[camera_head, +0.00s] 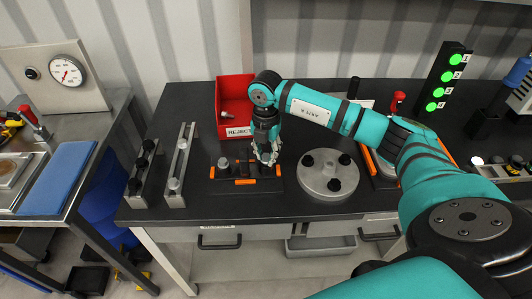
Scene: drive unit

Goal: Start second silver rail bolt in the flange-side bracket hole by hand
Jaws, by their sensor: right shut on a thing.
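My right gripper (267,153) points down over the dark fixture (268,187) with orange clamps on the bench. It is shut, and what lies between its fingers is mostly hidden; I take it to be a silver bolt. A pale metal part, perhaps the bracket, shows around the fingertips, and I cannot make out its holes or whether the bolt touches it. A silver rack (179,166) stands left of the fixture, with a silver bolt (174,184) at its near end and another (183,144) further back. My left gripper is not in view.
A red reject bin (230,90) stands behind the fixture. A round silver flange (328,177) with black bolts lies right of it. A rack of black bolts (145,162) stands at the bench's left edge. A tower with green lights (446,78) stands at the back right.

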